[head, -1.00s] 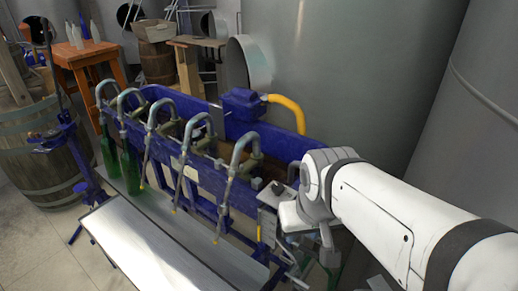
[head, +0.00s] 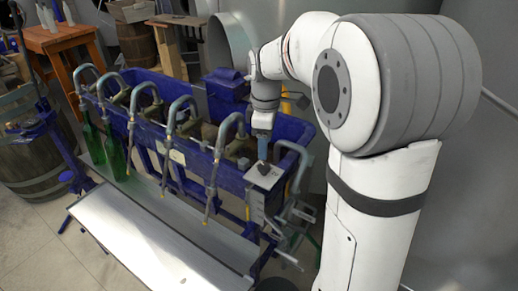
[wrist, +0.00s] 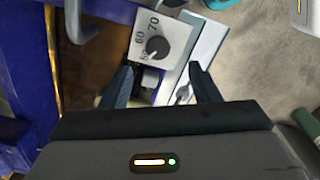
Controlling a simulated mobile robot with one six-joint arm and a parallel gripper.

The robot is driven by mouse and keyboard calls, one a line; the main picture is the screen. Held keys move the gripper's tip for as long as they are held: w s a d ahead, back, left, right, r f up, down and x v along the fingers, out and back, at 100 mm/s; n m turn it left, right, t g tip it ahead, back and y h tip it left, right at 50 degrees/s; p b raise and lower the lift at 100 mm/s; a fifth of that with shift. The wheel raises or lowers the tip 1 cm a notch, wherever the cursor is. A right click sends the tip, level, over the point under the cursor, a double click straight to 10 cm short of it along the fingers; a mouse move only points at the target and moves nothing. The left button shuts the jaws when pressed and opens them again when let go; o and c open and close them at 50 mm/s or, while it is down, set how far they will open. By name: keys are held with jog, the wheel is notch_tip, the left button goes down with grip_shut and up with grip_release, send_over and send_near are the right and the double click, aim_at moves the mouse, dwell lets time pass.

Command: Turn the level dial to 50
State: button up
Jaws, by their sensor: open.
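The level dial is a black round knob (wrist: 157,47) on a white plate (wrist: 174,29) in the wrist view. The plate shows 60 and 70, and a partly unclear number at its lower left. I cannot tell for certain where the pointer aims. My gripper (wrist: 161,74) is open and empty, its two dark fingers apart, with the knob seen beyond the gap between them. In the head view my gripper (head: 262,150) hangs just above the plate (head: 264,178) at the right end of the blue filling machine. The fingertips and knob are hard to separate there.
The blue filler trough (head: 225,170) carries several bent grey spouts (head: 178,110). Green bottles (head: 115,155) stand under the left spouts. A metal tray (head: 150,235) runs along the front.

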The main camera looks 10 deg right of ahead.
aim_at(264, 166)
jog(key=shift+w+f, duration=0.25)
jog(key=shift+f, duration=0.05)
notch_tip(264, 166, down, 7)
jog(key=shift+f+p, duration=0.2)
jog(key=shift+p, duration=0.15)
jog(key=shift+c, duration=0.6)
jog(key=c, duration=0.9)
jog(key=shift+o, duration=0.2)
jog(key=shift+m+b, duration=0.35)
jog(key=shift+m, duration=0.35)
jog(key=o, duration=1)
